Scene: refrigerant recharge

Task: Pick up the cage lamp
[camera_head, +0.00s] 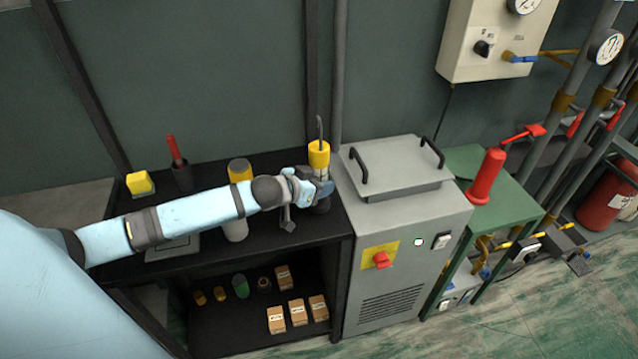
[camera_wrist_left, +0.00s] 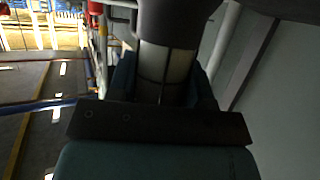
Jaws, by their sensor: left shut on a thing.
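The cage lamp (camera_head: 319,154) stands upright near the right end of the black shelf's top, with a yellow upper part and a dark hook on top. My left gripper (camera_head: 318,188) reaches in from the left and is shut on the lamp below the yellow part. The gripper hides part of the lamp's middle; I cannot tell whether its base touches the shelf. In the left wrist view the lamp's pale barred body (camera_wrist_left: 165,70) sits between the fingers. My right gripper is not in view.
The black shelf (camera_head: 285,237) also carries a yellow block (camera_head: 140,183), a dark cup with a red-handled tool (camera_head: 180,170) and a grey-and-yellow cylinder (camera_head: 238,172). Small boxes (camera_head: 297,312) lie on its lower level. A grey machine (camera_head: 400,225) with handles stands close right of the lamp.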

